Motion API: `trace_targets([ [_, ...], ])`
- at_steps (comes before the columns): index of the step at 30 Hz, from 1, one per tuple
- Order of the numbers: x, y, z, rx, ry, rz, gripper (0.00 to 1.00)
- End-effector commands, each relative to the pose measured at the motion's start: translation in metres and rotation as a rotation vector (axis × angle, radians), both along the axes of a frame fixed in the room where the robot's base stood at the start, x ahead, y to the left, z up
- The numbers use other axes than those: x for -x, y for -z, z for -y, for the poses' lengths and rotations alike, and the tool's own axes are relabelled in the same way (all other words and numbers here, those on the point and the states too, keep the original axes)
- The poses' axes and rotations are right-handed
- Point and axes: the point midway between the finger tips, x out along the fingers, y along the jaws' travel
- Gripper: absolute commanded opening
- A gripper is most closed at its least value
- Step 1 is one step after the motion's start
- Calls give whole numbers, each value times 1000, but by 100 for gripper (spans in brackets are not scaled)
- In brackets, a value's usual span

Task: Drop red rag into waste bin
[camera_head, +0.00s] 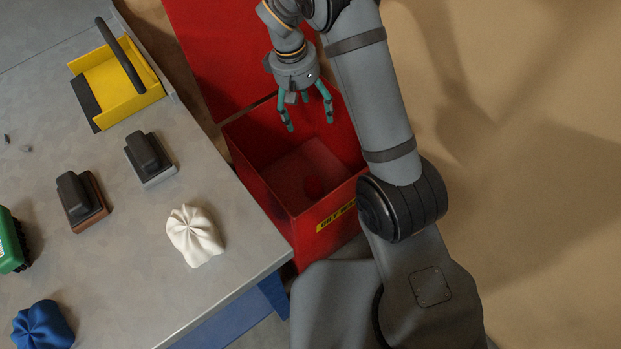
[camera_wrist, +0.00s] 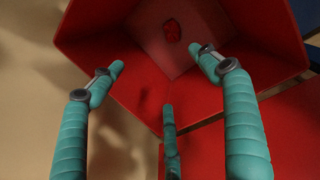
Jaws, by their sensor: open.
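The waste bin (camera_head: 343,202) is a red box with a raised red lid and a yellow label on its front, standing right of the table. My gripper (camera_head: 308,122) has teal fingers, spread open and empty, above the bin's opening. In the wrist view my gripper (camera_wrist: 160,72) points down into the bin (camera_wrist: 120,30). The crumpled red rag (camera_wrist: 172,30) lies on the bin floor, apart from my fingers. In the head view the rag (camera_head: 313,187) is a faint red patch inside the bin.
On the grey table (camera_head: 120,270) left of the bin are a white rag (camera_head: 194,236), a blue rag (camera_head: 43,325), two dark-handled blocks (camera_head: 150,160), a yellow tray-like holder (camera_head: 118,85) and a green object (camera_head: 10,242). The floor at right is clear.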

Motion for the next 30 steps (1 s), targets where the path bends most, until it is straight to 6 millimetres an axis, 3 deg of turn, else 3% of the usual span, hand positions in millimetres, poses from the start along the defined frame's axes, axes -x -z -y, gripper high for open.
trace_targets([
  [6,-2,-46,-9,-2,-2,4,76],
  [12,-1,-69,-12,-1,-1,1,76],
  [30,-1,-72,-12,1,-1,-2,76],
])
